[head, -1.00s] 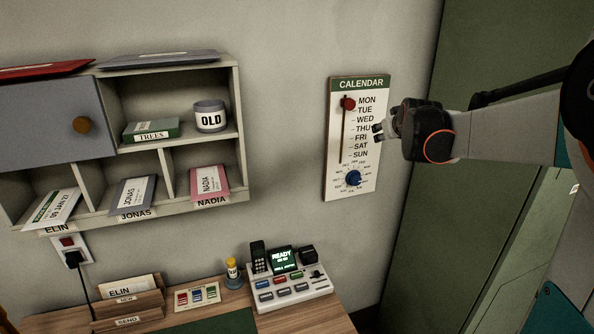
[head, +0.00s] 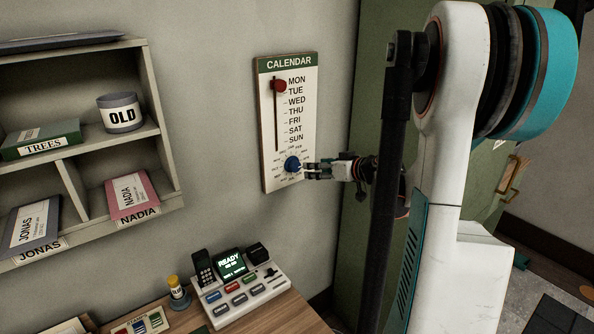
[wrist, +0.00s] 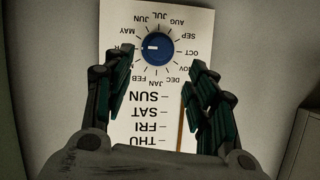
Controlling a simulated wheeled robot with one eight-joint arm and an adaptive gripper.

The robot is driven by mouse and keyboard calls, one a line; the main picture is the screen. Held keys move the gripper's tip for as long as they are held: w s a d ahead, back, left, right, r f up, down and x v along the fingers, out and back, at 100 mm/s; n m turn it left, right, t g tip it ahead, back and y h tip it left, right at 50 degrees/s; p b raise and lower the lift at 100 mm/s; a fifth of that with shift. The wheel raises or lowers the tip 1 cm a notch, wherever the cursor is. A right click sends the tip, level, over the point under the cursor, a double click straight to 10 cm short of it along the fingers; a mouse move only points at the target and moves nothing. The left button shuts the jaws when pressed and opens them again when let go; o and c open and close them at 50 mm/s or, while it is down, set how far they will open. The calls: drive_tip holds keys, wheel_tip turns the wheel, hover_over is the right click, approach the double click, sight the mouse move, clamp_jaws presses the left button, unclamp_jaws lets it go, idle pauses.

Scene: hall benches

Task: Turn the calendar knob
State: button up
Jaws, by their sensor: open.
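The calendar (head: 266,130) is a white board with a green header on the wall. Its blue knob (head: 292,164) sits near the bottom inside a ring of month names. A red slider (head: 279,86) stands in the slot near MON. My gripper (head: 312,170) is just right of the knob in the head view. In the wrist view the board appears upside down. The blue knob (wrist: 154,48) is ahead of my gripper (wrist: 160,78), between and beyond the open fingers, and its white mark points left. I cannot tell whether a finger touches it.
The wall shelf (head: 155,120) with a cup marked OLD (head: 121,113) and name cards is at left. Below, the desk (head: 290,318) holds a console (head: 243,293) and a yellow-capped bottle (head: 175,286). A green panel (head: 350,240) stands right of the calendar.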

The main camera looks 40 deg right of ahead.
sight(297, 168)
drive_tip(key=b+x, duration=0.2)
drive_tip(key=x, duration=0.8)
drive_tip(key=shift+w+f, duration=0.1)
drive_tip(key=shift+w, duration=0.05)
drive_tip(key=c, duration=1)
